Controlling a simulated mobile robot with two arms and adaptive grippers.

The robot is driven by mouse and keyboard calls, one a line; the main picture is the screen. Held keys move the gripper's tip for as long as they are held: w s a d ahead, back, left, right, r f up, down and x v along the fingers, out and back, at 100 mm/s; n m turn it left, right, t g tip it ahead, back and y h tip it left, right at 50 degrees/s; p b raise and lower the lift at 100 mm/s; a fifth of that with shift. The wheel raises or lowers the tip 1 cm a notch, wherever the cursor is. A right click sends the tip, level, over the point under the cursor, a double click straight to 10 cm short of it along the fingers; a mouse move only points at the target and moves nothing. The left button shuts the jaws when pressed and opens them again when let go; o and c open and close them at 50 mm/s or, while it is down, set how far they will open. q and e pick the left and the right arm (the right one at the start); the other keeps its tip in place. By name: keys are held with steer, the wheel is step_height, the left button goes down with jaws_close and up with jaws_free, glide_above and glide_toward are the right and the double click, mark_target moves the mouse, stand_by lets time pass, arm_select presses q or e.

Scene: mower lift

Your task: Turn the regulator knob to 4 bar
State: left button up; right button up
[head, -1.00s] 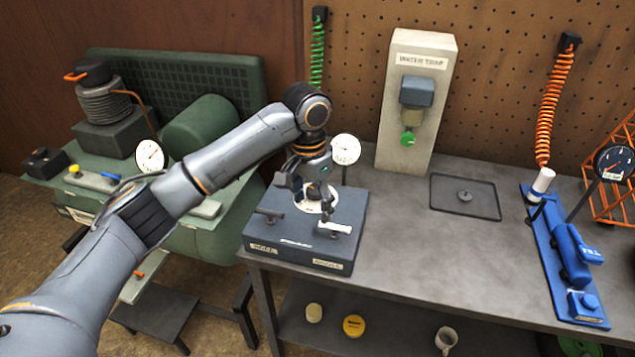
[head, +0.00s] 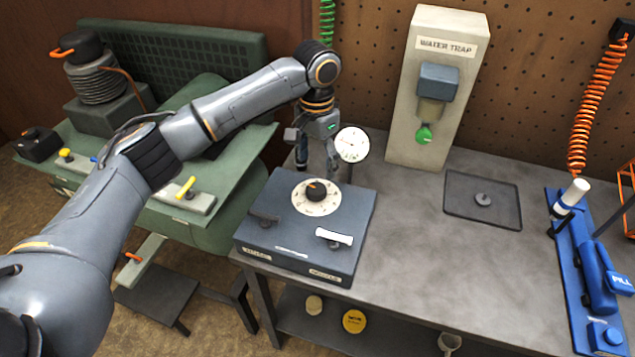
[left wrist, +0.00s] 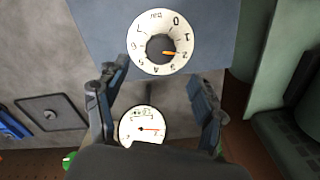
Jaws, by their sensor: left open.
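The regulator knob (head: 316,190) is a dark round knob with an orange pointer on a white numbered dial, on top of a dark blue box (head: 262,236). In the left wrist view the knob (left wrist: 160,47) shows its pointer at a mark that looks like 2. A white round gauge (head: 352,145) stands behind the box; it also shows in the left wrist view (left wrist: 141,127), its scale too small to read surely. My left gripper (head: 317,157) is open and empty, behind and above the knob, apart from it. My right gripper is out of view.
A water trap (head: 430,90) and a shallow tray (head: 482,199) are to the right. The bench middle is clear.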

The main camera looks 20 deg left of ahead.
arm_select(q)
glide_above(317, 188)
step_height(317, 188, down, 4)
steer(key=shift+f, duration=0.1)
step_height(317, 188, down, 3)
steer(key=shift+r+p, duration=0.1)
steer(key=shift+p, duration=0.3)
steer(key=shift+f, duration=0.95)
steer(key=c, duration=1.1)
steer(key=shift+c, duration=0.2)
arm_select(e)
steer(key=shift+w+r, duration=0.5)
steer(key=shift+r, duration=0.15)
arm_select(q)
steer(key=shift+r, duration=0.1)
